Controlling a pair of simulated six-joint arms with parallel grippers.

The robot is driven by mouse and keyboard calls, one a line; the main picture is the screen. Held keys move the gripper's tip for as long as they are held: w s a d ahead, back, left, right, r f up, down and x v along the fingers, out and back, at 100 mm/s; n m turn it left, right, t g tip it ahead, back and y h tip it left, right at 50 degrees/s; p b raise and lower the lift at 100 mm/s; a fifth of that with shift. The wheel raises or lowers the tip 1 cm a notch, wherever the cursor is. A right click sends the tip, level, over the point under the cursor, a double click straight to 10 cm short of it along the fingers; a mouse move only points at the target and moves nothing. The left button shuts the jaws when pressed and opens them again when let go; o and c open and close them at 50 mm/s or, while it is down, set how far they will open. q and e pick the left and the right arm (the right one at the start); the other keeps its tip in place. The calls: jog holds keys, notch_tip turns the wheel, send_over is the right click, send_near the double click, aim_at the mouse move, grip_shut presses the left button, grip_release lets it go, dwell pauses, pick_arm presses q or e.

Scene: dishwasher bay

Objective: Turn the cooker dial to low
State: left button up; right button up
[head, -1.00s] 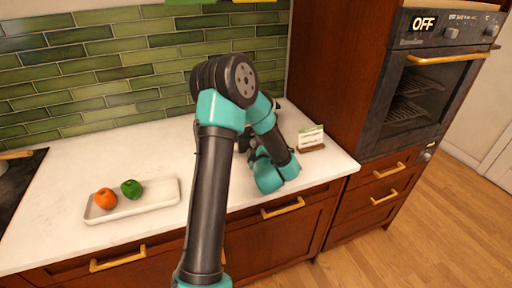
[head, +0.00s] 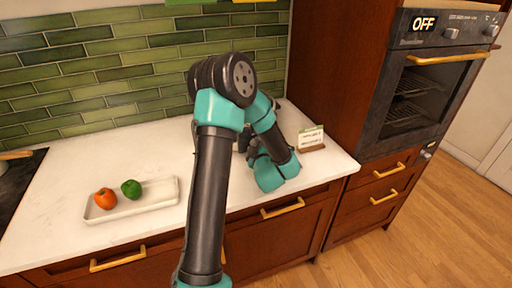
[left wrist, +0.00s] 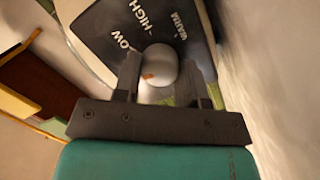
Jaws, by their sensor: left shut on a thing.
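The cooker dial is a round pale knob (left wrist: 160,62) with a small orange mark on its side. It sits on a dark panel (left wrist: 98,28) printed HIGH, LOW and WARM in the left wrist view. My left gripper (left wrist: 161,78) is shut on the dial, one finger on each side. I cannot tell exactly which word the orange mark points at. In the head view my left arm bends down to the counter and hides the cooker and the fingertips. My right gripper is not in view.
A white tray (head: 140,207) with an orange fruit (head: 105,198) and a green pepper (head: 131,188) lies on the counter's left. A small card on a wooden stand (head: 311,139) is right of my arm. An oven (head: 425,85) reading OFF stands at the right.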

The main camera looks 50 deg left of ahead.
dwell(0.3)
pick_arm(q)
jog(key=o, duration=0.9)
jog(key=shift+d, duration=0.1)
jog(key=v, duration=1.7)
jog(key=shift+s+d, duration=0.1)
jog(key=shift+s, duration=0.1)
